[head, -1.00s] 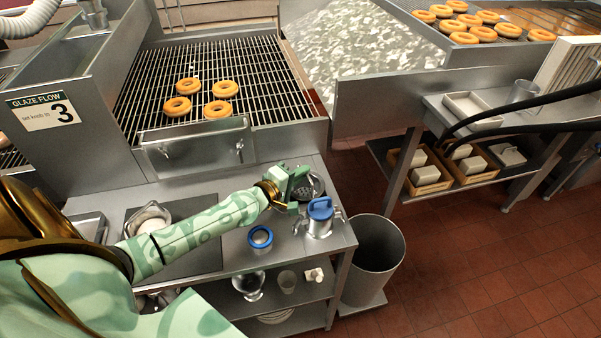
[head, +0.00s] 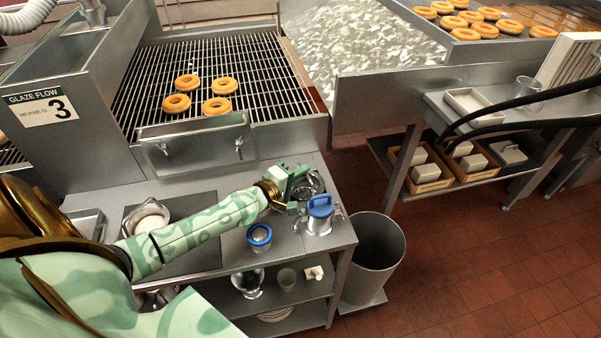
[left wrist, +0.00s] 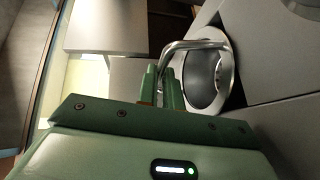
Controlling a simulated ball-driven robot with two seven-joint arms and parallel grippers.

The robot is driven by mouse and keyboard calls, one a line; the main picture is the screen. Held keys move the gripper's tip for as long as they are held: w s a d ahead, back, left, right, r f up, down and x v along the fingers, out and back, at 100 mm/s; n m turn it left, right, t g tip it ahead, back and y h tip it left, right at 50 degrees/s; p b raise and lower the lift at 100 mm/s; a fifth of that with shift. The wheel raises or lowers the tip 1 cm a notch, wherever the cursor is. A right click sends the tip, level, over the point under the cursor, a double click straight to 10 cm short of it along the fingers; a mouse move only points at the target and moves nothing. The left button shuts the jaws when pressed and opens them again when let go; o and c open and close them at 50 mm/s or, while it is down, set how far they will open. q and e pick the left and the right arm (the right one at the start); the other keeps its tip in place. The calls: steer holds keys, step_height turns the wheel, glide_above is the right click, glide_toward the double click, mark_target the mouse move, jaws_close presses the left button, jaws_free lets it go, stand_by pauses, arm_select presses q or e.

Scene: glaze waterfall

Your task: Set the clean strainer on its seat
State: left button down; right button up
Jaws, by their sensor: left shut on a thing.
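My left gripper (head: 293,190) is at the back right of the steel counter, behind the blue-lidded pot. In the left wrist view its fingers (left wrist: 165,88) are shut on a bent metal handle (left wrist: 190,46). The handle leads to a round metal piece (left wrist: 222,72) with a bright rim and grey inside, which looks like the strainer. In the head view this strainer (head: 316,183) shows just right of the gripper, partly hidden by it. I cannot tell which part is its seat. My right gripper is not in view.
The blue-lidded metal pot (head: 319,216) stands close in front of the gripper. A blue-rimmed cup (head: 259,236) stands left of it. A white-and-metal bowl (head: 149,216) sits at the counter's left. A grey bin (head: 374,262) stands right of the counter.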

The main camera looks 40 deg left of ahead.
arm_select(q)
steer(key=shift+f, duration=0.1)
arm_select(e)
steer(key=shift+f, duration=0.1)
arm_select(q)
steer(key=c, duration=1.5)
jaws_free()
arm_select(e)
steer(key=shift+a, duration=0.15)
